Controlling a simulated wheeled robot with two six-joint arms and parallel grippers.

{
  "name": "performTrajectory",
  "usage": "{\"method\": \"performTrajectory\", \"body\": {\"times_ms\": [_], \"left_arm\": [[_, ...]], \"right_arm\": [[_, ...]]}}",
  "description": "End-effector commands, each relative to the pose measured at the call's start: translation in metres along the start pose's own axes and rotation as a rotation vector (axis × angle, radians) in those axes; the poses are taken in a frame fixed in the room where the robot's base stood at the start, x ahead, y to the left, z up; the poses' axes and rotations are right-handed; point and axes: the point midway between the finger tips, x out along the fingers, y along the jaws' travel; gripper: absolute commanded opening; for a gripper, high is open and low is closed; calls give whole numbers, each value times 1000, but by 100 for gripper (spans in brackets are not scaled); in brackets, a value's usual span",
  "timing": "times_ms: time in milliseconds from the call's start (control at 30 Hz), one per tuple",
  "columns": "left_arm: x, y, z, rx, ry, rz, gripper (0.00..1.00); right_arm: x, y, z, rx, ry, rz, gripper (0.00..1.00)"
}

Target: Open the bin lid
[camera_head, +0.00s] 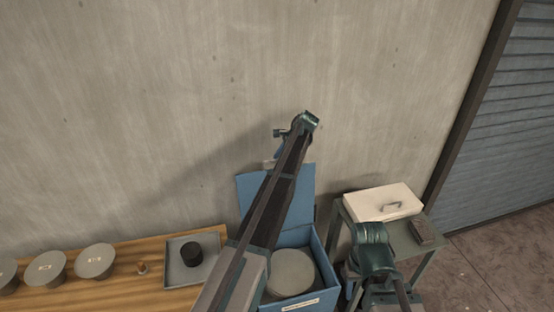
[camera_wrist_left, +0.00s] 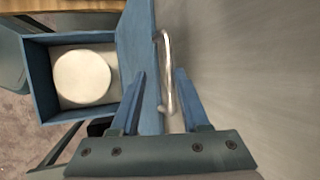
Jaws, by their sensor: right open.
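The blue bin (camera_head: 329,272) stands in the lower middle of the head view, with a pale round disc (camera_head: 292,272) inside. Its lid (camera_head: 252,196) stands raised at the back, near the wall. In the left wrist view the bin (camera_wrist_left: 37,78) is open, and the lid (camera_wrist_left: 138,35) carries a metal handle (camera_wrist_left: 168,70). My left gripper (camera_head: 276,152) is at the lid's top. Its blue fingers (camera_wrist_left: 160,76) are apart, with the handle between them; I cannot tell if they touch it. My right gripper (camera_head: 351,270) is low, right of the bin, mostly hidden by its wrist.
A wooden table (camera_head: 130,288) at left holds several grey round pieces (camera_head: 94,260) and a tray (camera_head: 176,275) with a black cylinder (camera_head: 192,254). A small grey table (camera_head: 402,234) at right bears a white case (camera_head: 383,203) and a dark block (camera_head: 427,233). The wall (camera_head: 150,110) is close behind.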

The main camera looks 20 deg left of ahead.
Motion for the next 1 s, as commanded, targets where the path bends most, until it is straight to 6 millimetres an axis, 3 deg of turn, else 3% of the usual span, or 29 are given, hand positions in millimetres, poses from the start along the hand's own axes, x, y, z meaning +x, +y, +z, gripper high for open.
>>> {"method": "performTrajectory", "body": {"times_ms": [33,300,833,933,1000], "left_arm": [[-13,-2,2,1,0,0,45],[-47,-1,2,1,0,0,45],[-50,1,0,-1,0,1,45],[-46,20,-3,-15,10,5,45],[-40,52,-8,-40,26,15,45]], "right_arm": [[-13,1,1,3,0,0,50],[-42,3,3,23,-1,-2,50],[-43,3,3,28,-1,-3,50],[-34,2,2,27,-1,-3,50],[-19,1,1,25,-1,-2,50]]}}
